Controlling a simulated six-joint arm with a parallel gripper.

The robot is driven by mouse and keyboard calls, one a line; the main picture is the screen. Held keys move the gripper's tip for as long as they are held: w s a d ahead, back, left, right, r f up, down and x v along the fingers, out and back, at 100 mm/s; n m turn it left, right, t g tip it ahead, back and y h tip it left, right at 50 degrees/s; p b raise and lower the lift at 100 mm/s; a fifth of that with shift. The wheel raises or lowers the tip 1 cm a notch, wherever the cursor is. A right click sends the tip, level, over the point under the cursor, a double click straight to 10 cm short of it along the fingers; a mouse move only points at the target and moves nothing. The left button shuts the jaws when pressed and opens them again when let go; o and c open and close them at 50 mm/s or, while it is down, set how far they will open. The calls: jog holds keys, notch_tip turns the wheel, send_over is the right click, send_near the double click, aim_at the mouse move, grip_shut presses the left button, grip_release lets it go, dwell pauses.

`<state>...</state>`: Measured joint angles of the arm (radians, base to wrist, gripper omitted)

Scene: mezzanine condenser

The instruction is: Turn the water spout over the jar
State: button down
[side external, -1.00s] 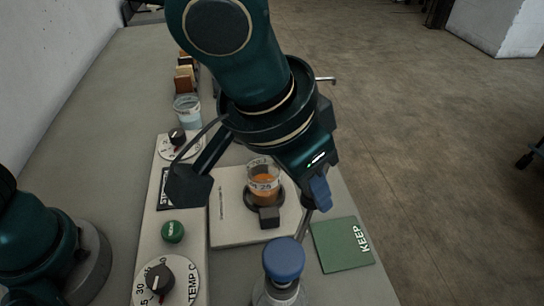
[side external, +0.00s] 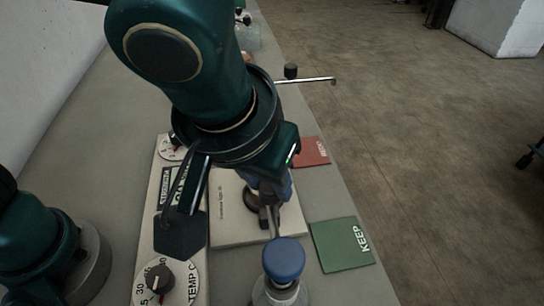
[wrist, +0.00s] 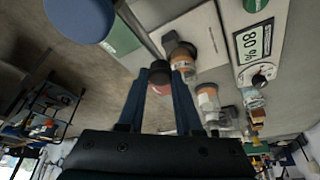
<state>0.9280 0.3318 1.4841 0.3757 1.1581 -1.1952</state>
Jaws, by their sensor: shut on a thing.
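The water spout is a thin grey rod (side external: 275,230) running from beside a blue-capped bottle (side external: 283,262) to my gripper (side external: 270,196). In the wrist view the rod (wrist: 138,28) meets a dark knob (wrist: 160,68), and my gripper (wrist: 160,80) is shut on this knob at the spout's end. The jar with orange contents (wrist: 184,64) stands close beside the knob in the wrist view, on a pale tile (side external: 228,222). In the side view my gripper hides the jar, and I cannot tell whether the spout's end is over it.
A green KEEP pad (side external: 342,244) and a red pad (side external: 310,151) lie right of the tile. A dial panel (side external: 158,282) is on the left. Another pipe (side external: 312,80) with a black knob stands farther back. Other glass jars (wrist: 208,96) stand beyond.

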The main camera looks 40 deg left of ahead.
jog(key=shift+d+r, duration=0.1)
jog(key=c, duration=0.6)
grip_release()
jog(key=v, duration=0.5)
